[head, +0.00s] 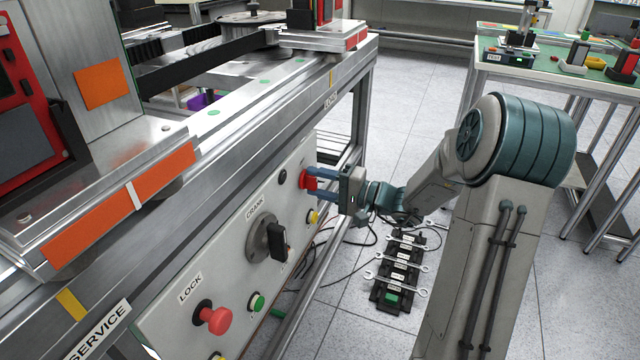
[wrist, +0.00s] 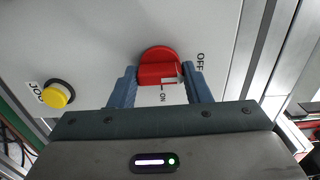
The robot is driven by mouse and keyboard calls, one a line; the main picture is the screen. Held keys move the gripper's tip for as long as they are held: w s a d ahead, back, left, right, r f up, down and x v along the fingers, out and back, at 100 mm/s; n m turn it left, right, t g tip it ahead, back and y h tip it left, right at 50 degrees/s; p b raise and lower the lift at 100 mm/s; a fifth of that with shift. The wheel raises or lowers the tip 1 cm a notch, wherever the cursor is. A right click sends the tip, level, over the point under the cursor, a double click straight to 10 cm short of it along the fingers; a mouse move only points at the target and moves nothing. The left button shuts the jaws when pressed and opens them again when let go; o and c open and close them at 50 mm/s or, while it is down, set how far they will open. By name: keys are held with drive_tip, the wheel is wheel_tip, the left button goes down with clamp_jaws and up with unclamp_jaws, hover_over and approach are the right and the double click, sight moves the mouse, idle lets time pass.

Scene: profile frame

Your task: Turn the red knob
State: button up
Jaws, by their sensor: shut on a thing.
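The red knob (wrist: 160,58) is a round disc with a raised red grip bar across it, on the grey panel in the wrist view. An "OFF" label is to its right and an "ON" label is below it. In the head view the knob (head: 308,180) is at the far end of the panel, partly hidden by my fingers. My gripper (wrist: 160,76) is shut on the knob, with one blue finger at each end of the bar. In the head view my gripper (head: 317,184) reaches the panel from the right.
A yellow button (wrist: 55,95) marked "JOG" is left of the knob. A black crank (head: 280,240) and a red mushroom button (head: 215,319) near "LOCK" are on the same panel. A black rack with wrenches (head: 398,272) lies on the floor below my arm.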

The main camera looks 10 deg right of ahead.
drive_tip(key=o, duration=1)
drive_tip(key=shift+s, duration=0.1)
drive_tip(key=p+v, duration=0.3)
drive_tip(key=v, duration=1)
drive_tip(key=shift+s+d, duration=0.3)
drive_tip(key=s+a+r+n+g+h+p, duration=0.55)
drive_tip(key=s+a+r+g+p, duration=0.6)
drive_tip(key=a+r+p, duration=0.35)
drive_tip(key=s+d+r+t+h+p, duration=0.1)
drive_tip(key=s+r+h+p, duration=0.1)
drive_tip(key=r+h+p, duration=0.1)
drive_tip(key=s+d+r+n+t+h+p, duration=0.1)
drive_tip(key=s+r+h+p, duration=0.2)
drive_tip(key=r+p, duration=0.3)
drive_tip(key=s+d+r+t+h+p, duration=0.1)
drive_tip(key=s+d+r+h+p, duration=0.1)
drive_tip(key=r+p, duration=0.3)
drive_tip(key=shift+s+d+r+t+h, duration=0.1)
drive_tip(key=shift+s+r+t+h, duration=0.15)
drive_tip(key=shift+r, duration=0.5)
drive_tip(key=shift+s+r+t+h, duration=0.1)
drive_tip(key=shift+r+h, duration=0.2)
drive_tip(key=shift+r, duration=0.45)
